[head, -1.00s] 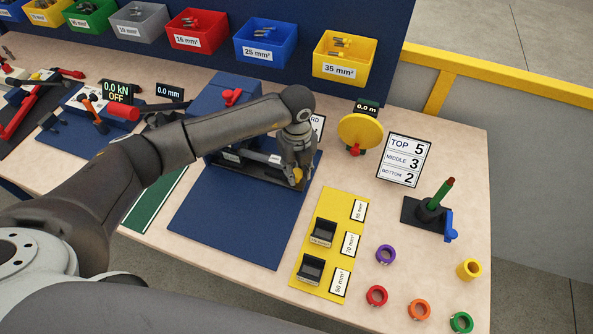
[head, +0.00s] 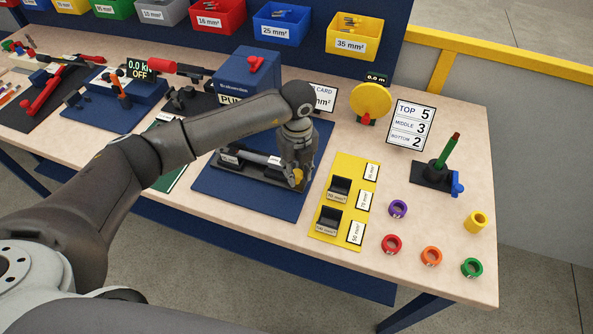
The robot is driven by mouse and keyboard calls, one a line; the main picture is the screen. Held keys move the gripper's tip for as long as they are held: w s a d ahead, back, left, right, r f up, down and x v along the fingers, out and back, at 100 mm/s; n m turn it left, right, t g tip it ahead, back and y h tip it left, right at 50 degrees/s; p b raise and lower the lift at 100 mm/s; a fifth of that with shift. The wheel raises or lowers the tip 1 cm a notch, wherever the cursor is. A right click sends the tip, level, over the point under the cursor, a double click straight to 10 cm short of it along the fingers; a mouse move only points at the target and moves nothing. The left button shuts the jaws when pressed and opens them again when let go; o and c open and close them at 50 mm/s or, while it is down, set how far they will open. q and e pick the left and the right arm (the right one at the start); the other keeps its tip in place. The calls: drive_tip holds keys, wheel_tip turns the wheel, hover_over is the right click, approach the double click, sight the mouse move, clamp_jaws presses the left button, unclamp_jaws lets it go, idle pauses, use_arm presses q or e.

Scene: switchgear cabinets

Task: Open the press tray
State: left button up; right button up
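The blue press (head: 246,78) stands at the back of a blue mat (head: 225,196). Its black press tray (head: 232,170) is out in front of it on the mat, with dark and grey bar-like parts and small white labels on it. My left forearm covers part of the press front and the label there. My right gripper is not in view.
A yellow plate (head: 365,163) with two black holders is right of the mat. Beyond it are a yellow disc (head: 370,100), a number card (head: 410,125), a post (head: 440,160) and several coloured rings. Bins line the back.

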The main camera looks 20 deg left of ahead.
use_arm(q)
drive_tip(key=shift+o, duration=2.3)
drive_tip(key=shift+s, duration=0.1)
drive_tip(key=shift+r, duration=0.1)
wheel_tip(320, 180, up, 12)
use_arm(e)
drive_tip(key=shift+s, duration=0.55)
